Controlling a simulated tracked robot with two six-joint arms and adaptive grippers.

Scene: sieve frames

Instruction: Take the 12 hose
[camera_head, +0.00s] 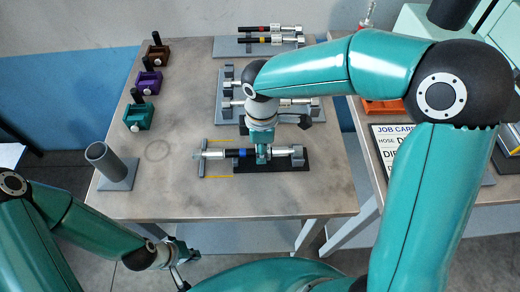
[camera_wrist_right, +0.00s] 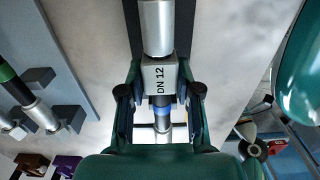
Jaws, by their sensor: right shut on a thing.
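A hose piece with a dark body, a blue band and silver end fittings (camera_head: 217,154) lies across a grey holder and a black base at the front of the table. My right gripper (camera_head: 262,156) comes down over it from above. In the right wrist view the fingers (camera_wrist_right: 160,97) are shut on the hose at a light block marked "DN 12" (camera_wrist_right: 160,78). The blue band shows just below that block. My left gripper (camera_head: 181,255) is low at the left, off the table and away from the hose; its jaws are too small to judge.
More hoses lie on a middle rack, partly behind my right arm, and on a back rack (camera_head: 238,46). Brown, purple (camera_head: 149,82) and teal boxes line the left edge. A grey tube holder (camera_head: 115,170) stands front left. A job card (camera_head: 393,135) lies on the right table.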

